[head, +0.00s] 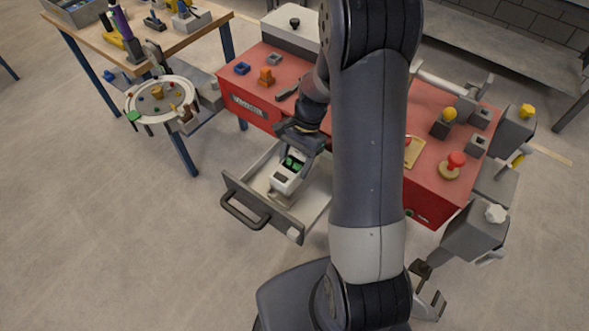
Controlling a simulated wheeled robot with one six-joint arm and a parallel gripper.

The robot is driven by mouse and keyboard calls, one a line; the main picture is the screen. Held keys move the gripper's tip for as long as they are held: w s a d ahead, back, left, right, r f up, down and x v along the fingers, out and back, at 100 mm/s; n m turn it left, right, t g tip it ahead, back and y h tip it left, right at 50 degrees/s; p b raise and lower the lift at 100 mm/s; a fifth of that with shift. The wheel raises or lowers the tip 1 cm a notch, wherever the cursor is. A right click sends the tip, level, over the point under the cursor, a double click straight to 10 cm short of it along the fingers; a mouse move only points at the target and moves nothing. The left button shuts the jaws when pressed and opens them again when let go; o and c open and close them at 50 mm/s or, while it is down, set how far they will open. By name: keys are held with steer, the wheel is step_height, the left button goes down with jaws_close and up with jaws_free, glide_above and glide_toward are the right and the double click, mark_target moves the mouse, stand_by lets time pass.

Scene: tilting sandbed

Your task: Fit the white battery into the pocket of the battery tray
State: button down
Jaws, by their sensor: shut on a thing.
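The white battery (288,182), pale with green parts near its upper end, is in the head view at the open drawer of the red cabinet. My gripper (296,152) is shut on the upper end of the battery from above. The battery is over or inside the drawer; I cannot tell whether its lower end touches the drawer floor. I cannot make out the battery tray or its pocket with certainty. My arm hides the middle of the cabinet top and the right part of the drawer.
The drawer (262,208) is pulled out, with a dark handle at its front. The red cabinet top (435,165) carries small blocks, a red knob (456,160) and fixtures. A round white tray (160,100) and a wooden table with tools stand at left. The floor in front is clear.

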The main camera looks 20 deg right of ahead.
steer(key=shift+f, duration=1.8)
steer(key=c, duration=0.5)
jaws_free()
steer(key=shift+f, duration=0.15)
steer(key=v, duration=1.2)
steer(key=shift+a+r, duration=0.1)
steer(key=shift+r, duration=0.1)
